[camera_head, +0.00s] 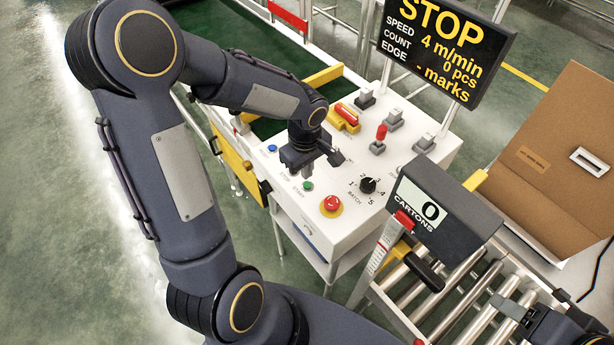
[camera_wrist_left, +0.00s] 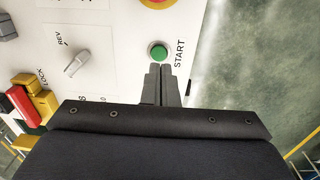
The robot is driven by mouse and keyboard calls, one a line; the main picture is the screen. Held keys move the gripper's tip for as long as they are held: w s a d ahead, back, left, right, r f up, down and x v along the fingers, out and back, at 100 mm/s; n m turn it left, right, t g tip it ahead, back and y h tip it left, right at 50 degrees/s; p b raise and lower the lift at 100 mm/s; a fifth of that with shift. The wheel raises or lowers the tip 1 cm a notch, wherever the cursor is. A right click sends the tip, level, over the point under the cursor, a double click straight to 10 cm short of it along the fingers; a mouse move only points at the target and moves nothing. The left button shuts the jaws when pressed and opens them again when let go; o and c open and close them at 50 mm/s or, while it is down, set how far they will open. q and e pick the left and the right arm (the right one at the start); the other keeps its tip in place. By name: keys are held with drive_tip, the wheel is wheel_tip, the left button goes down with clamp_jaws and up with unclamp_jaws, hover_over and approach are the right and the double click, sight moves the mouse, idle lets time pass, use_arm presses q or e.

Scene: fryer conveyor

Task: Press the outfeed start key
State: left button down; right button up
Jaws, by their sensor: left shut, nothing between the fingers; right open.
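The green start key (camera_head: 307,186) sits on the white control panel (camera_head: 290,207), beside the printed word START. It also shows in the left wrist view (camera_wrist_left: 158,52), round with a metal ring. My left gripper (camera_head: 307,175) points down over the panel close to the green key. In the left wrist view its fingertips (camera_wrist_left: 158,68) are together and empty, right beside the key's edge. I cannot tell whether they touch the key or panel. My right gripper (camera_head: 518,314) is open at the lower right, over the rollers, partly cut off by the frame.
A red mushroom button (camera_head: 331,204), black batch knob (camera_head: 367,185) and blue button (camera_head: 272,148) surround the key. A sign (camera_head: 446,45) reads STOP, 4 m/min, 0 pcs. A cartons counter (camera_head: 431,212) shows 0. A cardboard box (camera_head: 560,150) stands at right.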

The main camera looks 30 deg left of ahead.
sight(307, 185)
use_arm(q)
drive_tip(key=shift+w+f, duration=0.1)
drive_tip(key=shift+f, duration=1.95)
